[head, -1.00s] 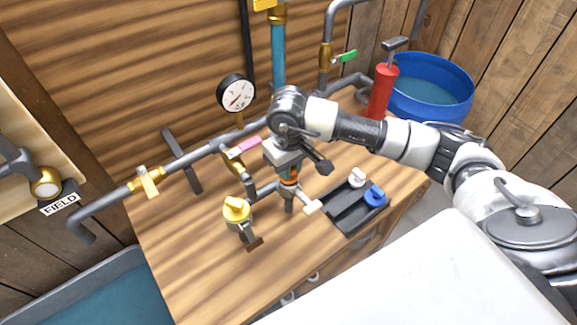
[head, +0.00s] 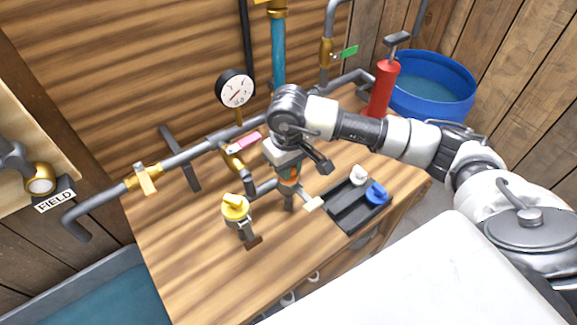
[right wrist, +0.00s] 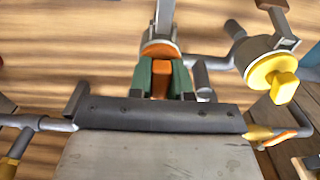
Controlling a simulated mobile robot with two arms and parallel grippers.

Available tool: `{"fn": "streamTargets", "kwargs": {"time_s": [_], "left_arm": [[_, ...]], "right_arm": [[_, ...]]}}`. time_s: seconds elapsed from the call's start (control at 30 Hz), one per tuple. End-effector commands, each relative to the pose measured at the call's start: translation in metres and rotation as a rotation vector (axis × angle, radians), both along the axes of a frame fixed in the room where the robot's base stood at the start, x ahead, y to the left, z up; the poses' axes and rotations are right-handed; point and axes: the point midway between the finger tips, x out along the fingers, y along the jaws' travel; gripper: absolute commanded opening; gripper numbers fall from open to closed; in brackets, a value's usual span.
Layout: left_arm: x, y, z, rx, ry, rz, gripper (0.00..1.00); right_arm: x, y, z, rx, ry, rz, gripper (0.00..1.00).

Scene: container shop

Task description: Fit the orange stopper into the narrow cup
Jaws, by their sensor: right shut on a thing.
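The orange stopper (right wrist: 160,84) is between the green-padded fingers of my right gripper (right wrist: 164,80). Its wide orange rim (right wrist: 158,50) is at the mouth of a narrow grey cup, in line with it. I cannot tell how deep the stopper sits. In the head view, my right gripper (head: 288,168) points down over the narrow cup (head: 289,200), with a bit of the orange stopper (head: 290,174) showing beneath the wrist. The gripper and wrist hide most of the cup's mouth. My left gripper is not in view.
A yellow stopper (head: 235,206) sits on another cup at the left. A black tray (head: 341,212) on the right holds a white stopper (head: 358,174) and a blue stopper (head: 377,192). Pipes with a gauge (head: 236,89) run behind. The front of the wooden bench (head: 200,270) is clear.

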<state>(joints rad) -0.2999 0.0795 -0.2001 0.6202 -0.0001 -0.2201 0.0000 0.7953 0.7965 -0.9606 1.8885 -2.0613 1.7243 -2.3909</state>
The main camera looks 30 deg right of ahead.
Motion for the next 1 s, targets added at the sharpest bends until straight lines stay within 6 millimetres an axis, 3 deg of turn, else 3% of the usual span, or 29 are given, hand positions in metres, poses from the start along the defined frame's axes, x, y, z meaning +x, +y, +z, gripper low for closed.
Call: {"fn": "streamTargets", "kwargs": {"time_s": [0.17,0.2,0.4,0.77,1.0], "left_arm": [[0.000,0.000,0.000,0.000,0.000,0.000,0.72],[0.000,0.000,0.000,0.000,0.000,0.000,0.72],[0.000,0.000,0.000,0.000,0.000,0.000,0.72],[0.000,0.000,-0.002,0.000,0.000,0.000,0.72],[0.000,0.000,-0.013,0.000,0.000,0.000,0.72]], "right_arm": [[0.000,0.000,0.000,0.000,-0.001,0.000,0.00],[0.000,0.000,0.000,0.000,-0.001,0.000,0.20],[0.000,0.000,0.000,0.000,-0.001,0.000,0.48],[0.001,0.000,0.007,-0.001,-0.003,-0.001,0.48],[0.001,0.000,0.050,0.000,-0.008,0.000,0.48]]}}
